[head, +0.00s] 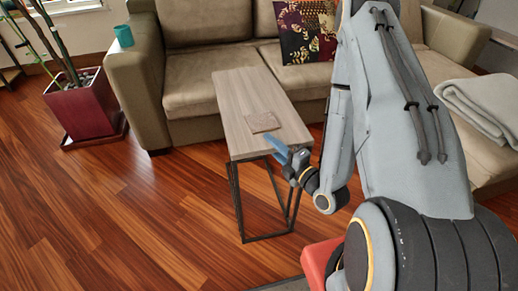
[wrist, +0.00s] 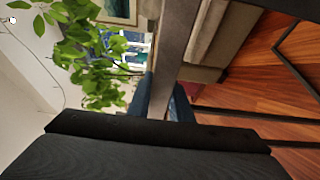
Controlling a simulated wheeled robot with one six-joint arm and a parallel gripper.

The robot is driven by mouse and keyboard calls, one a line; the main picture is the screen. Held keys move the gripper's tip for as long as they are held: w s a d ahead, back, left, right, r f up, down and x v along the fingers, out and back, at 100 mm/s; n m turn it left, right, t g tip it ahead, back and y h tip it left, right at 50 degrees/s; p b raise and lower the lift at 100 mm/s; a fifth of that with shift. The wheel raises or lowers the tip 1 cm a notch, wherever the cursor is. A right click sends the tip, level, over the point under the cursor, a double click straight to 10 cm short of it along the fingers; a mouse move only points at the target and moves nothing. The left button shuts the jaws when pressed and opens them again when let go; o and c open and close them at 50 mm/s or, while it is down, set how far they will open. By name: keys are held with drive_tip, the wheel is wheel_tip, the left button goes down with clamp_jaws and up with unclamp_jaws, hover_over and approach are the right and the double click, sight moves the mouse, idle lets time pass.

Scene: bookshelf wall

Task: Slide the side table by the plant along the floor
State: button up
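The side table (head: 240,96) has a long pale wood top and thin black metal legs. It stands upright on the floor in front of the sofa, with a small square brown item (head: 262,122) on its top. My gripper (head: 278,150) is at the table's near right edge, one blue finger showing above the top. In the wrist view, the blue fingers (wrist: 162,100) lie on either side of the wood top's edge (wrist: 180,45), with no clear gap. The lower finger is hidden in the head view. The plant stands in a dark red pot (head: 82,105) at left.
A beige sofa (head: 190,85) runs behind the table and along the right, with a patterned cushion (head: 306,32) and a grey blanket (head: 485,105). A teal cup (head: 123,36) sits on its left arm. Wood floor (head: 120,210) is clear at front left.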

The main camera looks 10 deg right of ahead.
sight(257, 106)
clamp_jaws()
drive_tip(key=shift+w+r, duration=0.1)
drive_tip(key=shift+w, duration=2.6)
drive_tip(key=shift+w+b, duration=0.4)
drive_tip(key=shift+w, duration=2.15)
drive_tip(key=shift+w+d+b, duration=0.1)
drive_tip(key=shift+w+b, duration=0.45)
drive_tip(key=shift+w, duration=1.85)
drive_tip(key=shift+w+d+b, duration=0.1)
drive_tip(key=shift+w+b, duration=0.65)
drive_tip(key=shift+w, duration=1.75)
